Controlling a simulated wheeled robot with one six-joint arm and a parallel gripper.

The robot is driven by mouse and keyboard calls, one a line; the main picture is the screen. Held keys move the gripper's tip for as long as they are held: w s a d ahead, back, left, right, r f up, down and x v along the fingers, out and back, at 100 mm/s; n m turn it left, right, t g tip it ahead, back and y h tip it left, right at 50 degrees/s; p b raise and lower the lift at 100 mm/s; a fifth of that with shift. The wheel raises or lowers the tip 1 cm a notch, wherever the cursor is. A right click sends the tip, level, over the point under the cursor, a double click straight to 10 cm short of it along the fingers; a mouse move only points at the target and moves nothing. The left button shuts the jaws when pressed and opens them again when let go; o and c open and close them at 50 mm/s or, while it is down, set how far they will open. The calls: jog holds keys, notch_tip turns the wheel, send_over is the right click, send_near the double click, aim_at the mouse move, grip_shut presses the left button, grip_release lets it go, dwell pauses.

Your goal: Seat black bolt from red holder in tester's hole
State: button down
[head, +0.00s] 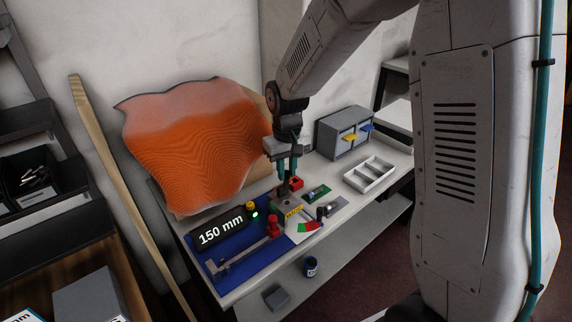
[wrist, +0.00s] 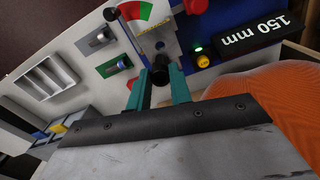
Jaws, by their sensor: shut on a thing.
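My gripper (head: 287,172) has its teal fingers shut on a black bolt (wrist: 160,68), whose dark round end shows between the fingertips in the wrist view. The fingers (wrist: 158,92) point down at the tester (head: 290,205), a grey block with a yellow-and-black label and a red-green gauge (head: 307,227). The gauge also shows in the wrist view (wrist: 142,14). The red holder (head: 296,184) stands just behind the tester, partly covered by my fingers.
A green holder (head: 316,194) and a grey holder (head: 334,205) lie right of the tester. A blue mat (head: 232,271) carries a caliper and the "150 mm" display (head: 220,231). A white compartment tray (head: 370,174) and drawer cabinet (head: 343,133) stand farther right. An orange wavy panel (head: 195,145) rises behind.

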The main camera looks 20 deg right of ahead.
aim_at(287, 173)
jog(key=shift+f, duration=2.1)
jog(key=shift+f, duration=2.7)
jog(key=c, duration=1.2)
grip_release()
jog(key=shift+f, duration=0.1)
notch_tip(287, 173, up, 8)
jog(key=shift+f, duration=0.1)
jog(key=shift+s, duration=0.15)
